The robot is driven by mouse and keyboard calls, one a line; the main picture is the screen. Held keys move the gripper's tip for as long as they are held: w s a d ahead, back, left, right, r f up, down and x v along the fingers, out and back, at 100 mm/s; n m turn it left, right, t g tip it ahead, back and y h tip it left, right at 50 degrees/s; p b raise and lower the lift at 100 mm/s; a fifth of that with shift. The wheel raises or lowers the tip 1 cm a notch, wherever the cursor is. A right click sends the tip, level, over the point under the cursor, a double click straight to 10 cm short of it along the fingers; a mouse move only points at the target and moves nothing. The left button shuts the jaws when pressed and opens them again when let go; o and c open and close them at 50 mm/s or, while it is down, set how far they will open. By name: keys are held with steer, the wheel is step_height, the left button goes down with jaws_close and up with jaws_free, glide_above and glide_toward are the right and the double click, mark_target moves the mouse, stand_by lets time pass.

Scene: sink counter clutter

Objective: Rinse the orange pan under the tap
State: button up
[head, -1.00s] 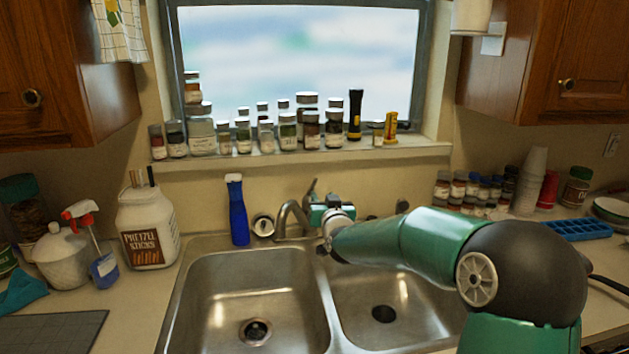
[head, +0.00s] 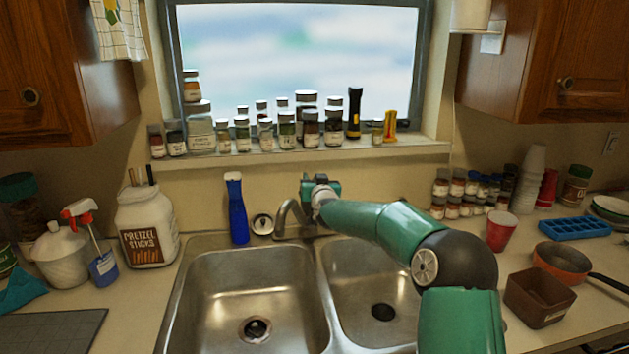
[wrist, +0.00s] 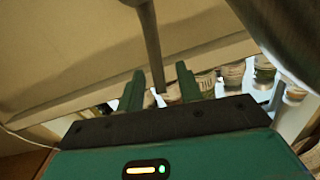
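The orange pan (head: 563,259) sits on the counter right of the sink, behind a brown square container; its dark handle points right. The tap (head: 288,211) stands behind the sink, and no water shows from its spout. My gripper (head: 322,188) is at the tap's top; its fingertips are hard to make out in the head view. In the wrist view my gripper's two fingers (wrist: 160,88) are apart. A grey rod (wrist: 151,45), perhaps the tap's lever, shows between them; I cannot tell whether they touch it.
The left basin (head: 230,290) and right basin (head: 365,275) are empty. A blue bottle (head: 237,212) stands left of the tap. Jars (head: 288,132) line the sill above. A brown container (head: 538,298), red cup (head: 501,232) and blue tray (head: 575,228) crowd the right counter.

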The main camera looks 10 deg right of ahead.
jaws_close()
steer(key=shift+w+a+r+g, duration=0.2)
steer(key=shift+w+g, duration=0.15)
steer(key=shift+g, duration=0.15)
steer(key=shift+w+r+g, duration=0.2)
steer(key=shift+w+g, duration=0.35)
steer(key=shift+g, duration=0.25)
steer(key=shift+d, duration=0.1)
